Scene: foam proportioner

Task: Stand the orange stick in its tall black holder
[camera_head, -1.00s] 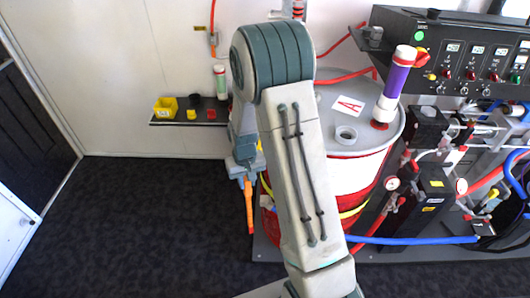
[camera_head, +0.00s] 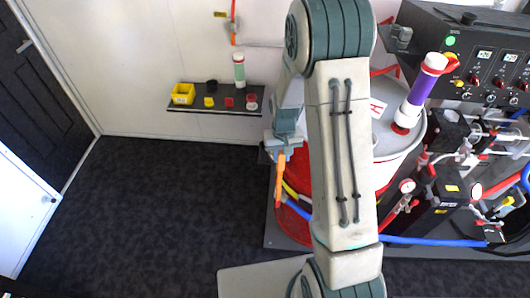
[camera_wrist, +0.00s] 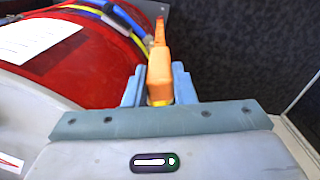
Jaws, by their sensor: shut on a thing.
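The orange stick (camera_head: 279,184) hangs from my gripper (camera_head: 282,150), pointing down, beside the red and white drum (camera_head: 297,222). In the wrist view the stick (camera_wrist: 159,62) sits between the two blue-grey fingers of my gripper (camera_wrist: 157,92), which are shut on it. Its far end narrows away from the fingers, past the drum's edge. I cannot make out the tall black holder for certain. A short black cylinder (camera_head: 211,86) stands on the wall shelf. My arm hides part of the drum.
The wall shelf (camera_head: 240,110) also carries a yellow bin (camera_head: 183,94), small yellow and red pieces and a green and white cylinder (camera_head: 239,70). Pipes, gauges and the black control panel (camera_head: 470,50) crowd the right. The dark floor (camera_head: 150,210) at left is clear.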

